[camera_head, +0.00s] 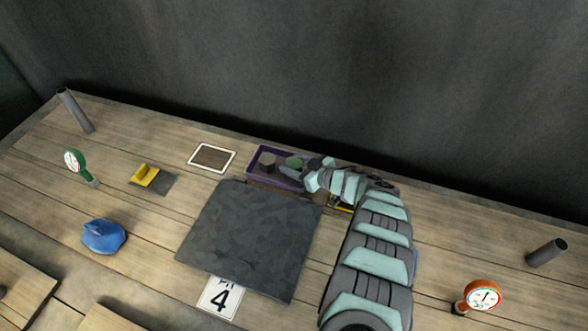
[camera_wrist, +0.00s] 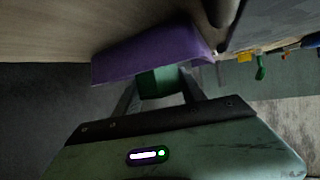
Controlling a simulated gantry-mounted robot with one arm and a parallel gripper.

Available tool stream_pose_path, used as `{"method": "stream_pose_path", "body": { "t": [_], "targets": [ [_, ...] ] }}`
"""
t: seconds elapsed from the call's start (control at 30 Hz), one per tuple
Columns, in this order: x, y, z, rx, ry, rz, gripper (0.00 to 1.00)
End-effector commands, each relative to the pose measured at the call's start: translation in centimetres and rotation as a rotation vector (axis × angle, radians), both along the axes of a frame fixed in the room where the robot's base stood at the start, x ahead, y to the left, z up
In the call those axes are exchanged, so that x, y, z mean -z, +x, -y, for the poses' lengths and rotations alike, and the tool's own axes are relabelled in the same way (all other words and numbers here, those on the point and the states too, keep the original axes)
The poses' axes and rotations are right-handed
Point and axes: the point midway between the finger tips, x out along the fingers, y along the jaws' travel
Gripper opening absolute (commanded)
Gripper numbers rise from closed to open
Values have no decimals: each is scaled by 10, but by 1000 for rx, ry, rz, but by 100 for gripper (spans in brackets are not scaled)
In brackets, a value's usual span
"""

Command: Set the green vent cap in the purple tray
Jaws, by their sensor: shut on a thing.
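The purple tray (camera_head: 249,166) stands at the back of the bench, right of the white-framed plate. It also shows in the wrist view (camera_wrist: 145,52). A dark block (camera_head: 267,162) sits in its left part. The green vent cap (camera_head: 293,161) is at the tray's right part, partly hidden by my gripper (camera_head: 297,168). In the wrist view the green cap (camera_wrist: 160,84) lies between the two fingers of my gripper (camera_wrist: 158,90), which is shut on it. I cannot tell whether the cap touches the tray floor.
Left are a blue object (camera_head: 103,236), a yellow piece (camera_head: 146,174) and a green gauge (camera_head: 75,161). An orange gauge (camera_head: 483,295) stands right.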

Motion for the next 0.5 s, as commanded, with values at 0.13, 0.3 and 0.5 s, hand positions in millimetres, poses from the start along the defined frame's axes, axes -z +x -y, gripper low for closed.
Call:
{"method": "stream_pose_path", "body": {
  "t": [0.13,0.3,0.5],
  "targets": [
    [15,1,0,-1,-2,4,9],
    [13,1,0,-1,-1,3,9],
    [17,1,0,0,-1,3,9]
  ]
}}
